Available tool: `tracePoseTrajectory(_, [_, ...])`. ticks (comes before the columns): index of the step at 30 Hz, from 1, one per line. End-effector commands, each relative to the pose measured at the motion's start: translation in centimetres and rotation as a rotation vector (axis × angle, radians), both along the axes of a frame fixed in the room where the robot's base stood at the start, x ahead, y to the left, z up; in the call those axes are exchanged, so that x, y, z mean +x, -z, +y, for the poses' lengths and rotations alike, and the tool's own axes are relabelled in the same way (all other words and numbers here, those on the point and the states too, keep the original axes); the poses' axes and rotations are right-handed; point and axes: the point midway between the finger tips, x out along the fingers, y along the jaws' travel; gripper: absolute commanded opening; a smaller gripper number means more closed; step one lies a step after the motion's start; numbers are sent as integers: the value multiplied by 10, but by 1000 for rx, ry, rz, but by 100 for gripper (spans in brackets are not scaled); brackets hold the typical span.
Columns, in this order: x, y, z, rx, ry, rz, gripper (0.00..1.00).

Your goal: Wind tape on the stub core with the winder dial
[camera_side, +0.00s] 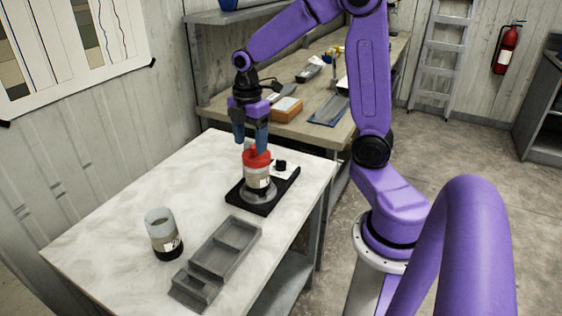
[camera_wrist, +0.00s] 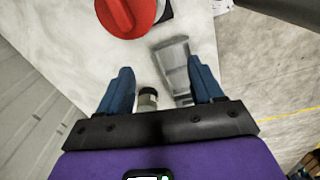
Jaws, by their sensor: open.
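The winder (camera_side: 262,203), a black base with a grey disc, sits on the white table. A short core (camera_side: 258,176) with a pale label and a red cap (camera_side: 257,158) stands upright on the disc. A small black dial (camera_side: 281,165) is on the base behind it. My gripper (camera_side: 250,147) is open, its blue fingers pointing down just above the red cap. In the wrist view the red cap (camera_wrist: 128,14) lies beyond the fingertips of my gripper (camera_wrist: 160,66), with nothing held. I cannot tell whether a finger touches the cap. The dial is not clear there.
The table (camera_side: 110,215) is bare at left. A cluttered bench (camera_side: 225,108) stands behind.

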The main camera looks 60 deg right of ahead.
Motion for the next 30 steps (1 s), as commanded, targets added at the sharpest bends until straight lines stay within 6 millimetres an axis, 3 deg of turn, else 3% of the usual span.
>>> tracePoseTrajectory(6, [26, 11, -88, -2, -65, 8, 66])
tracePoseTrajectory(12, [26, 21, -162, -2, -133, 11, 66])
tracePoseTrajectory(15, [23, 24, -187, -2, -158, 12, 66])
tracePoseTrajectory(18, [20, 26, -201, -2, -174, 11, 66])
tracePoseTrajectory(23, [18, 32, -207, -2, -183, 12, 66])
tracePoseTrajectory(30, [17, 67, -206, 1, -182, 16, 66])
